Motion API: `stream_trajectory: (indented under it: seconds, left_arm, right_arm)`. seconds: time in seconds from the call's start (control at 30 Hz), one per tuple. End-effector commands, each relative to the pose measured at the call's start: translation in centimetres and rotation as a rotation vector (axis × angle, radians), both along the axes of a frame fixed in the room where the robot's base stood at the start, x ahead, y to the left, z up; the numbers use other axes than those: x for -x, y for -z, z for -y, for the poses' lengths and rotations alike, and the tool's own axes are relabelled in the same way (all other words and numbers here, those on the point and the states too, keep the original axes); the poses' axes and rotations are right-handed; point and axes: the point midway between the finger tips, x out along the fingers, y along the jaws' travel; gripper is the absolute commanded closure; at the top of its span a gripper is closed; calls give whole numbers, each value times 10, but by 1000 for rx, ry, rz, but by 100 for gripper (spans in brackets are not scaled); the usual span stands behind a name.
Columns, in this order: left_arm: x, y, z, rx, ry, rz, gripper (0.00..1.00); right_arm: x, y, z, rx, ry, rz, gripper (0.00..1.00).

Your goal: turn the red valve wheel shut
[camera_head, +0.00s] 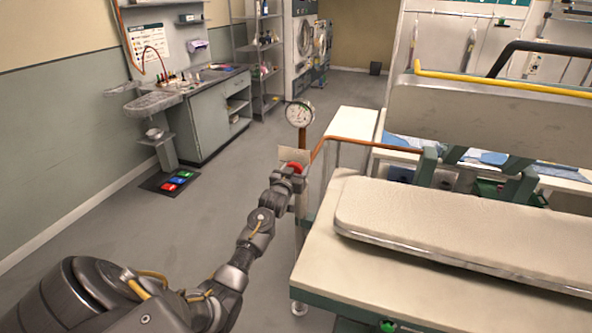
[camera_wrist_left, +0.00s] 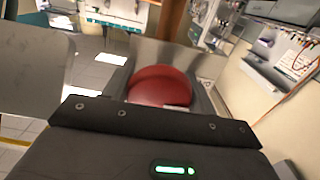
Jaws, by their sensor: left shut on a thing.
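The red valve wheel (camera_head: 295,168) shows as a small red patch on the copper pipe below the round gauge (camera_head: 299,114). My left gripper (camera_head: 291,173) reaches it from the front and is shut on it, hiding most of the wheel in the head view. In the left wrist view the red wheel (camera_wrist_left: 161,85) sits straight ahead, its rounded face between the grey finger plates (camera_wrist_left: 205,95). The wheel's turn position cannot be read. My right gripper is in neither view.
A padded pressing table (camera_head: 470,232) fills the right side, close to the arm. A copper pipe (camera_head: 350,143) runs from the valve toward it. A sink counter (camera_head: 200,110) stands at the far left, with coloured pedals (camera_head: 172,181) on the floor. The floor left of my arm is clear.

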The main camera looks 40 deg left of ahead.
Motion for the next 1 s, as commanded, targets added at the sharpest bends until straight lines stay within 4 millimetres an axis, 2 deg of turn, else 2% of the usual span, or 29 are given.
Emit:
stream_trajectory:
  seconds: [0.37,1.0]
  left_arm:
    - [0,0,-1,-107,-1,-38,66]
    - [1,-1,-2,-656,0,-230,66]
  right_arm:
    - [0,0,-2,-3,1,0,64]
    - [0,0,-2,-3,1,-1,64]
